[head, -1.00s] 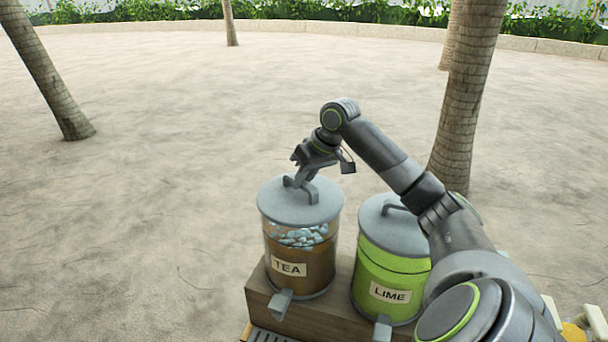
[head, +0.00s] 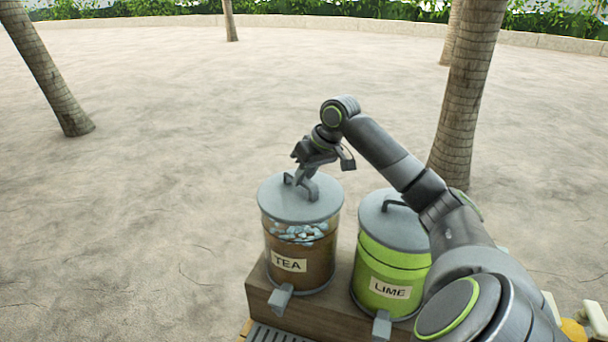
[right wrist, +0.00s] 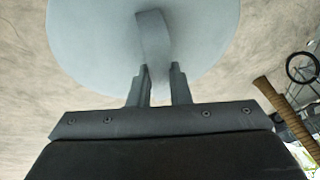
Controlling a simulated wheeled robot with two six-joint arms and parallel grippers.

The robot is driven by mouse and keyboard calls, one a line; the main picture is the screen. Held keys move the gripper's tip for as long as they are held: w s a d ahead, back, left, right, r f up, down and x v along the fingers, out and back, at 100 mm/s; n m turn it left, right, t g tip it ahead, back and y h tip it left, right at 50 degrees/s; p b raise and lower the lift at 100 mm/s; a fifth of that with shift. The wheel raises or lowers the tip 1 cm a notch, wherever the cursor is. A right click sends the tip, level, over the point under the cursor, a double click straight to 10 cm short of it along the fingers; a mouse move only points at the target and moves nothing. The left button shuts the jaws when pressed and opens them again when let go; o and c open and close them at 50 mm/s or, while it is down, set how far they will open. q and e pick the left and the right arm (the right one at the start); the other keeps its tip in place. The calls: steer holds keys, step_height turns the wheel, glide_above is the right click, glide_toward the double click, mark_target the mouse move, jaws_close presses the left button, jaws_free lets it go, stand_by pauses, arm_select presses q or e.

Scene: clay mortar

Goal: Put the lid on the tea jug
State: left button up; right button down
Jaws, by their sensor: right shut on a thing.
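The tea jug (head: 305,264) is a clear jug of brown tea with pale ice and a TEA label. Its round grey lid (head: 268,201) lies level over the jug's mouth and looks lined up with it. I cannot tell whether a small gap is left under the lid. My right gripper (head: 306,172) is above the lid, shut on its bent handle. In the right wrist view the lid (right wrist: 85,45) fills the top, with the handle (right wrist: 152,32) running between the fingers (right wrist: 159,78). My left gripper is not in view.
A green LIME jug (head: 385,265) with its own grey lid (head: 400,230) stands close on the right. Both jugs stand on a wooden block (head: 325,318). A slatted tray (head: 268,334) is in front. Tree trunks (head: 460,110) rise from open sand behind.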

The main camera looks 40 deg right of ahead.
steer(key=shift+f, duration=0.15)
steer(key=c, duration=0.8)
jaws_free()
steer(key=shift+r, duration=3.45)
steer(key=shift+f, duration=0.1)
